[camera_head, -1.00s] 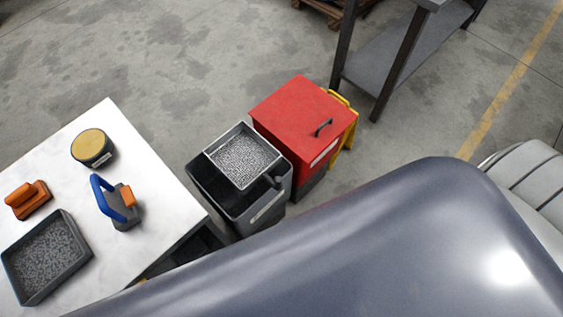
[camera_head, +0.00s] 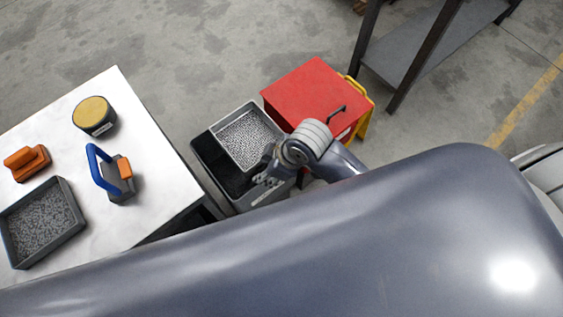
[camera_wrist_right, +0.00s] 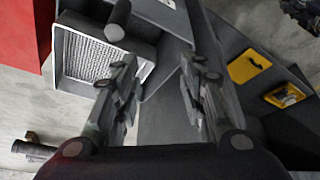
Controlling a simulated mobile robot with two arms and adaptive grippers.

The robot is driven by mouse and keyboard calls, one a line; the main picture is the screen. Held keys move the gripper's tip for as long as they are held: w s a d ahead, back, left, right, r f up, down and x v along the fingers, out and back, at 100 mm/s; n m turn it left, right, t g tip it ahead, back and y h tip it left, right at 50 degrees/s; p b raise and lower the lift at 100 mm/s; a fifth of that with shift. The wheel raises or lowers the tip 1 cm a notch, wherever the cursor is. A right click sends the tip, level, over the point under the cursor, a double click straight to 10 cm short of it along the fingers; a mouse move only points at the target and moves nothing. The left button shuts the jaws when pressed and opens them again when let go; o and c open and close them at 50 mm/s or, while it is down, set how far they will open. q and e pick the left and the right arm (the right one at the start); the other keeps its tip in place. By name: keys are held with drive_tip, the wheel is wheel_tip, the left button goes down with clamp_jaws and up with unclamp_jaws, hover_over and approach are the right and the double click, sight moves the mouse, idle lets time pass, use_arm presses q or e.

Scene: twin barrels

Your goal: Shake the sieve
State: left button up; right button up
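The sieve (camera_head: 243,135), a pale square frame with a grey mesh, rests over the far part of the open dark barrel (camera_head: 212,173). The red-lidded barrel (camera_head: 310,90) stands beside it. My right gripper (camera_head: 263,183) is at the near right side of the sieve, partly covering it. In the right wrist view the sieve (camera_wrist_right: 85,60) and its dark handle (camera_wrist_right: 118,20) show at the upper left. There the fingers of my right gripper (camera_wrist_right: 158,82) are spread, with nothing between them; the handle lies ahead, outside the grip. My left gripper is out of view.
A white table (camera_head: 150,170) at the left carries a yellow-topped tin (camera_head: 95,115), a blue-handled tool (camera_head: 100,170), an orange-handled block (camera_head: 27,160) and a dark gravel tray (camera_head: 75,220). A dark shelf (camera_head: 415,45) stands beyond the red barrel.

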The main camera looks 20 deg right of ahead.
drive_tip(key=w+d+r+n+g+h, duration=0.1)
drive_tip(key=n, duration=0.3)
drive_tip(key=w+d+r+n+g+h, duration=0.1)
drive_tip(key=d+n, duration=0.1)
drive_tip(key=n, duration=0.2)
drive_tip(key=w+d+r+n+g+h, duration=0.1)
drive_tip(key=n, duration=0.4)
drive_tip(key=shift+w+d, duration=0.2)
drive_tip(key=shift+d, duration=0.2)
drive_tip(key=shift+f, duration=0.2)
wheel_tip(320, 180, down, 10)
drive_tip(key=shift+f+b, duration=0.25)
drive_tip(key=shift+b, duration=0.1)
